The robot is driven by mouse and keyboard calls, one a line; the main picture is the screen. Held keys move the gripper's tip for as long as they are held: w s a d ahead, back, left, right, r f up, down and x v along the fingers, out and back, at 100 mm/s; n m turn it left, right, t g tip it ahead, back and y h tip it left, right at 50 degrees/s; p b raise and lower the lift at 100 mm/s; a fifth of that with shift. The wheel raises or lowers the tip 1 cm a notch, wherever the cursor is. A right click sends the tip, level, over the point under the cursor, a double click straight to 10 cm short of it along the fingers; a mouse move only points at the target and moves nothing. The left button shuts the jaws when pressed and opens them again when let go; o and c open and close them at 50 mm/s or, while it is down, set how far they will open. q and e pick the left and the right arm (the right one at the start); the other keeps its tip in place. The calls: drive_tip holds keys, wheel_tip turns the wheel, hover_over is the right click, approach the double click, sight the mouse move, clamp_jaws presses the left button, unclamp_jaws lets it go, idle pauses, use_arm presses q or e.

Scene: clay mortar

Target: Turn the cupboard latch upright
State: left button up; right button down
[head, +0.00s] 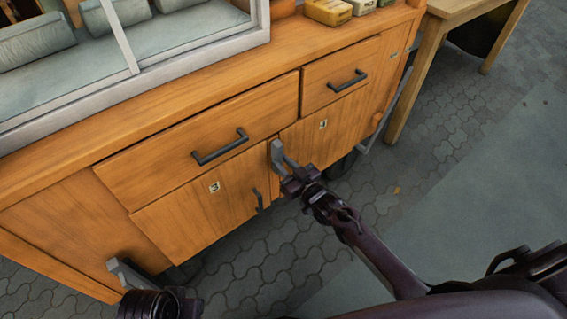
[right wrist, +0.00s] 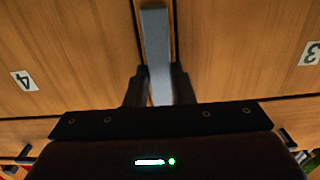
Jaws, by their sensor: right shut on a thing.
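The cupboard latch (head: 277,155) is a grey bar at the seam between two lower wooden doors in the head view. In the right wrist view the latch (right wrist: 156,45) runs roughly in line with the door seam, with its near end between the two dark fingers. My right gripper (head: 296,176) reaches the latch from the lower right and is shut on it; the fingers (right wrist: 159,88) also show in the wrist view. The fingers hide part of the latch's near end.
A left drawer (head: 170,150) and a right drawer (head: 325,75) with dark handles sit above the doors. A window-like frame (head: 190,50) stands on the cupboard top. A wooden table (head: 450,10) is at the upper right. Paved floor (head: 430,130) lies open to the right.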

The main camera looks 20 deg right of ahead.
idle(0.6)
drive_tip(key=c, duration=1.2)
unclamp_jaws()
drive_tip(key=shift+c, duration=0.2)
drive_tip(key=shift+s, duration=0.1)
drive_tip(key=shift+s+d, duration=0.15)
drive_tip(key=shift+s, duration=0.2)
use_arm(q)
drive_tip(key=shift+s+a+r+g+y+p, duration=0.2)
drive_tip(key=shift+a+g+p, duration=0.1)
drive_tip(key=shift+a+p, duration=0.15)
drive_tip(key=shift+s+a+r+g+y+p, duration=0.2)
drive_tip(key=shift+a+g+p, duration=0.15)
drive_tip(key=shift+a, duration=0.15)
use_arm(e)
drive_tip(key=v, duration=0.6)
drive_tip(key=shift+s+d, duration=0.15)
drive_tip(key=shift+s, duration=0.25)
use_arm(q)
drive_tip(key=shift+d, duration=0.15)
